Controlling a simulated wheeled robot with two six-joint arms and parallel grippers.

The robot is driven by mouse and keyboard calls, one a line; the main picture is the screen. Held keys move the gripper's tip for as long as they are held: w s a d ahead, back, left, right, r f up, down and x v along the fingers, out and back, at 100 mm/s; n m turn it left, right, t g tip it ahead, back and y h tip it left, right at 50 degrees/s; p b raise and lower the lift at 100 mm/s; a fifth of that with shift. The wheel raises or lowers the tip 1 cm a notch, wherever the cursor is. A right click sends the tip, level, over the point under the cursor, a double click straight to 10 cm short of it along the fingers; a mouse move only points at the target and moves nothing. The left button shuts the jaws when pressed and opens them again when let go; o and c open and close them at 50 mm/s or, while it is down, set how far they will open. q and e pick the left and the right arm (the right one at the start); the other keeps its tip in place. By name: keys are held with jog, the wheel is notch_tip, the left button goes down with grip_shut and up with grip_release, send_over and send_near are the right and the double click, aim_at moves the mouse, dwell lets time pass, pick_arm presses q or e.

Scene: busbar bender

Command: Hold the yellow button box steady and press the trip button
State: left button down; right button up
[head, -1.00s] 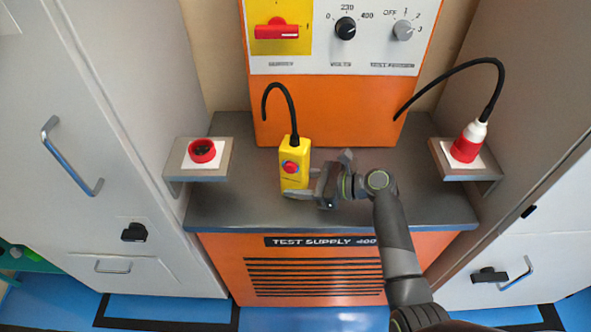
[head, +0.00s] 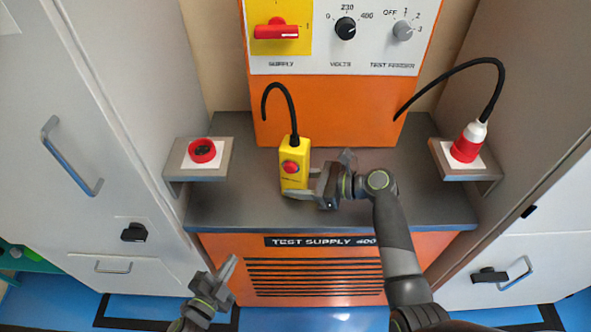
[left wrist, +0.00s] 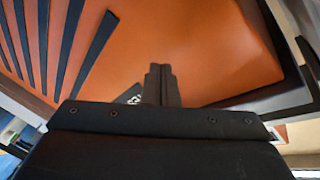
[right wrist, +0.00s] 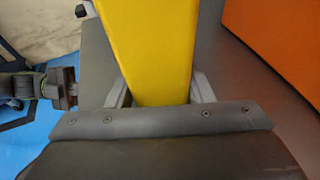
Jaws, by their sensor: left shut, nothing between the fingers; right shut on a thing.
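The yellow button box (head: 294,177) stands upright on the grey bench top, with a black cable rising from its top. Its red trip button (head: 290,167) faces me in the head view. My right gripper (head: 303,190) is shut on the lower part of the box from the right. In the right wrist view the yellow body (right wrist: 150,45) sits between both fingers. My left gripper (head: 230,268) is shut and empty, in front of and below the bench edge, left of the vents. Its closed fingertips (left wrist: 160,72) show in the left wrist view against the orange panel.
The bench top (head: 240,205) is clear left of the box. A red socket (head: 202,150) sits on a left side shelf, and a red-and-white plug (head: 468,142) with a cable on the right one. The orange supply cabinet (head: 330,115) stands behind. Grey cabinets flank both sides.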

aim_at(290, 169)
pick_arm(q)
jog(key=d+r+m+h, duration=0.2)
jog(key=r+m, duration=0.1)
jog(key=r, duration=0.1)
jog(key=d+r+m+h, duration=0.2)
jog(key=r+m, duration=0.1)
jog(key=r, duration=0.1)
jog(key=d+r+m+g+h, duration=0.1)
jog(key=d+r+m+h, duration=0.1)
jog(key=r+m, duration=0.1)
jog(key=shift+w+d+r+h, duration=0.1)
jog(key=shift+d+r+h, duration=0.25)
jog(key=shift+r+h, duration=0.1)
jog(key=d+r+m+g+h, duration=0.1)
jog(key=d+r+m+h, duration=0.15)
jog(key=r+m, duration=0.35)
jog(key=d+r+m+g+h, duration=0.1)
jog(key=d+r+m+h, duration=0.15)
jog(key=r, duration=0.45)
jog(key=w+d, duration=0.2)
jog(key=w, duration=0.5)
jog(key=shift+w+m+h, duration=0.35)
jog(key=shift+w, duration=0.05)
